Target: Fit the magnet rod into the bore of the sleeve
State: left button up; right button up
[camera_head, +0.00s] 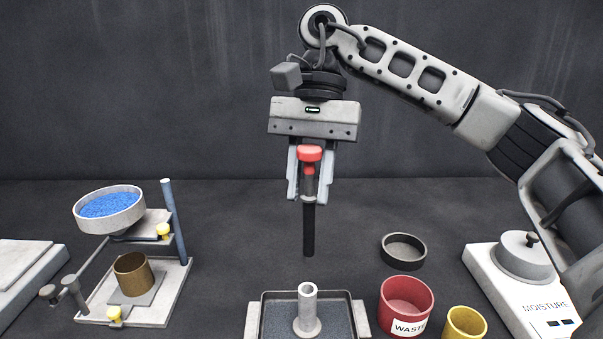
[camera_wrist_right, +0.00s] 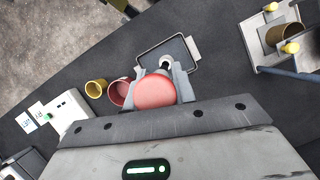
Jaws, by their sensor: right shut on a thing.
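The magnet rod (camera_head: 309,228) is dark with a red cap, and hangs upright in the head view. My right gripper (camera_head: 309,185) is shut on it just below the red cap. The sleeve (camera_head: 308,305) is a light grey upright tube with a flanged foot and an open top. It stands in the tray below the rod, and the rod's lower end is above it, apart from it. In the right wrist view the red cap (camera_wrist_right: 155,92) covers most of the rod, and part of the sleeve (camera_wrist_right: 166,62) shows behind it. My left gripper is not in view.
The dark tray (camera_head: 268,303) holds the sleeve. To its right are a red WASTE cup (camera_head: 407,292), a yellow cup (camera_head: 465,322), a dark ring dish (camera_head: 403,250) and the MOISTURE device (camera_head: 510,285). At left stands a rig with a dish of blue grains (camera_head: 110,205) and a brown cup (camera_head: 133,273).

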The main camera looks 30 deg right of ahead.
aim_at(308, 255)
jog(key=shift+s, duration=0.1)
jog(key=shift+f+b, duration=0.6)
jog(key=shift+f, duration=0.1)
jog(key=shift+f+b, duration=0.6)
jog(key=shift+f, duration=0.15)
jog(key=shift+f+b, duration=1.1)
jog(key=shift+f, duration=0.4)
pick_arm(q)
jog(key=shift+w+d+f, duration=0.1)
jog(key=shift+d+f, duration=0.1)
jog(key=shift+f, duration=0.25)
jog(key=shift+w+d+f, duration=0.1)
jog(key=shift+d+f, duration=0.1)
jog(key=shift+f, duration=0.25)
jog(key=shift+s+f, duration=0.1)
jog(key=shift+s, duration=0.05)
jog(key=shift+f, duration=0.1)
pick_arm(e)
jog(key=shift+f, duration=0.2)
